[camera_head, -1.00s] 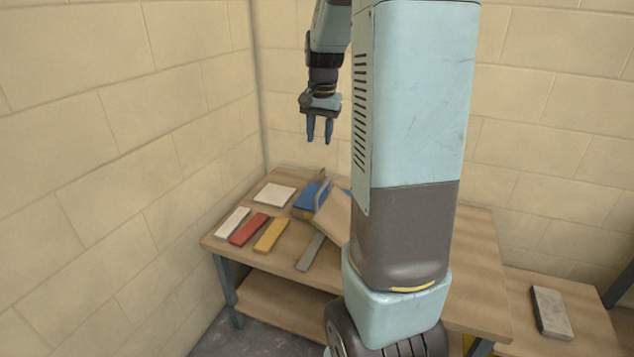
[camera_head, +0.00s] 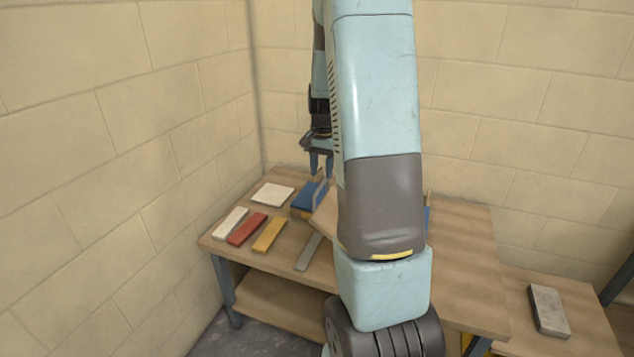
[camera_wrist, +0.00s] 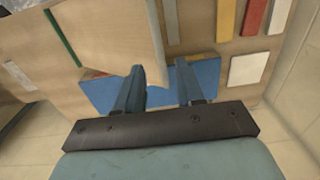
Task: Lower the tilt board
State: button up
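The tilt board (camera_head: 324,214) is a tan panel standing at a slant over a blue base (camera_head: 304,202) on the table. My own arm hides much of it in the head view. In the wrist view the tilt board (camera_wrist: 112,38) fills the upper left, and the blue base (camera_wrist: 208,74) shows beneath and beside it. My gripper (camera_head: 321,172) points down above the base, near the board's back side. In the wrist view my gripper (camera_wrist: 160,80) has its two blue fingers apart, with nothing held between them. Whether a finger touches the board cannot be told.
On the table (camera_head: 465,245) lie a white bar (camera_head: 230,222), a red bar (camera_head: 247,229), a yellow bar (camera_head: 269,235), a white square tile (camera_head: 273,194) and a grey strip (camera_head: 308,252). A grey block (camera_head: 549,310) lies on a lower surface at right. Block walls stand behind and left.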

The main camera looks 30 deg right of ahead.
aim_at(321, 185)
jog(key=shift+f, duration=2.05)
grip_shut()
